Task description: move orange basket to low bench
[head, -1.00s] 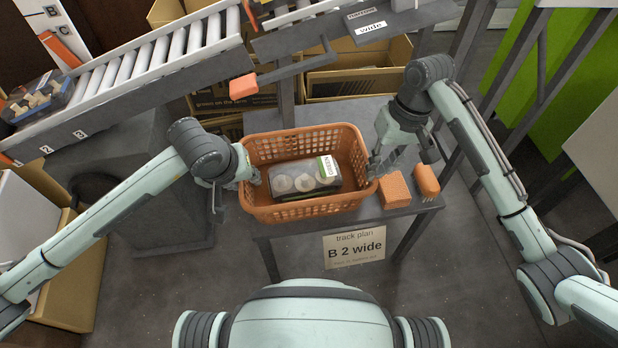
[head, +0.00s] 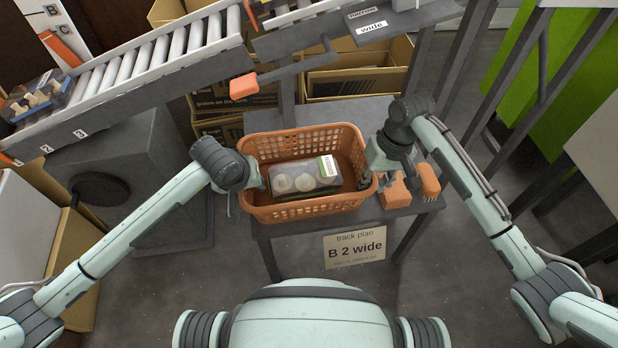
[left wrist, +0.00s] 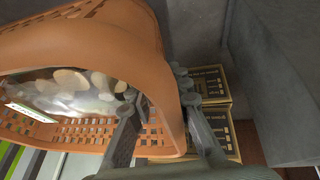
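The orange basket (head: 305,210) stands on a grey table (head: 375,112). A clear-lidded pack of mushrooms (head: 305,180) lies inside it. My left gripper (head: 262,180) is at the basket's left rim. In the left wrist view, the left gripper's fingers (left wrist: 157,92) straddle the basket wall (left wrist: 168,50), one inside and one outside, spread apart; firm contact does not show. My right gripper (head: 372,187) is at the basket's right rim, its fingers mostly hidden by its wrist. I cannot tell which surface is the low bench.
A roller conveyor (head: 155,62) holding another mushroom pack (head: 38,98) runs behind on the left. A grey stand (head: 140,150) is at left. Cardboard boxes (head: 355,82) stand behind.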

